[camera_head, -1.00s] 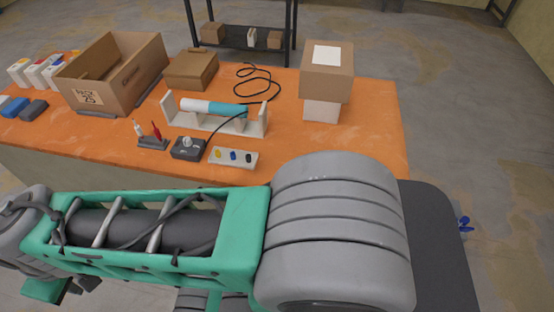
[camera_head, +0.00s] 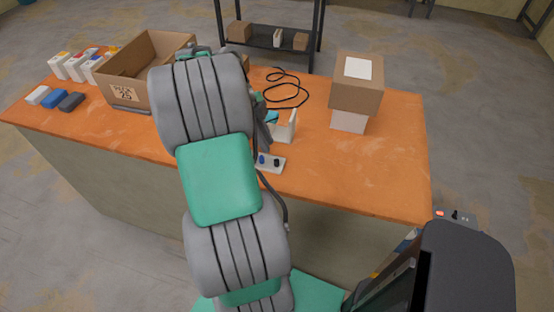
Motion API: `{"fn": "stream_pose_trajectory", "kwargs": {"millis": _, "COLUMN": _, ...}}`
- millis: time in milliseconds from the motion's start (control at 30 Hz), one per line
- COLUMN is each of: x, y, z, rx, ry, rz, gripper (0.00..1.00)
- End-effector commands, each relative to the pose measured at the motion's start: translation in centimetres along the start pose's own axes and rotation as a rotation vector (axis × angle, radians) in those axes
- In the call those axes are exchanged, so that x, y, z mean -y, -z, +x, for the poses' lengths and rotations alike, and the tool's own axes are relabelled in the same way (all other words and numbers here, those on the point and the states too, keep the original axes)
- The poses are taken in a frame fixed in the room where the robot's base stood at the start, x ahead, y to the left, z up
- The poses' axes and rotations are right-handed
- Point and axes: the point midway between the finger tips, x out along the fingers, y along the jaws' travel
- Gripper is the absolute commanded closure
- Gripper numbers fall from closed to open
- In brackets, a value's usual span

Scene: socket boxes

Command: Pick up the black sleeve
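A small black piece (camera_head: 277,162), which looks like the black sleeve, sits at the right end of a small pale tray (camera_head: 268,168) near the table's front edge. A blue piece (camera_head: 262,159) sits to its left. My arm covers the tray's left end. My gripper does not show; my arm's thick grey and green links stand between the camera and the middle of the table. I cannot tell where the gripper is relative to the black piece.
The orange table (camera_head: 375,180) holds an open carton (camera_head: 123,95), a stacked box (camera_head: 357,95), a black cable (camera_head: 285,92) and a partly hidden white stand (camera_head: 285,130). White, blue and dark grey (camera_head: 71,102) blocks lie at left. The table's right front is clear.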

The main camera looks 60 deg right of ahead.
Motion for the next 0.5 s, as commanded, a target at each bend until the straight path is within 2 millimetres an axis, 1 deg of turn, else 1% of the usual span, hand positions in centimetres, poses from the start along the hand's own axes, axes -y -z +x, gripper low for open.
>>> {"fn": "stream_pose_trajectory", "kwargs": {"millis": 33, "x": 0.0, "y": 0.1, "z": 0.8, "rx": -0.003, "ry": -0.003, "rz": 0.01, "gripper": 0.81}}
{"fn": "stream_pose_trajectory", "kwargs": {"millis": 167, "x": -0.1, "y": 0.2, "z": 2.5, "rx": 0.0, "ry": 0.0, "rz": 0.004, "gripper": 0.81}}
{"fn": "stream_pose_trajectory", "kwargs": {"millis": 267, "x": -0.2, "y": 0.4, "z": 4.0, "rx": 0.0, "ry": -0.001, "rz": 0.002, "gripper": 0.81}}
{"fn": "stream_pose_trajectory", "kwargs": {"millis": 300, "x": -0.3, "y": 0.5, "z": 4.8, "rx": 0.0, "ry": -0.001, "rz": 0.001, "gripper": 0.81}}
{"fn": "stream_pose_trajectory", "kwargs": {"millis": 400, "x": -0.2, "y": 0.4, "z": 6.4, "rx": 0.0, "ry": 0.001, "rz": -0.001, "gripper": 0.81}}
{"fn": "stream_pose_trajectory", "kwargs": {"millis": 500, "x": -0.1, "y": 0.3, "z": 7.0, "rx": 0.003, "ry": 0.005, "rz": -0.001, "gripper": 0.81}}
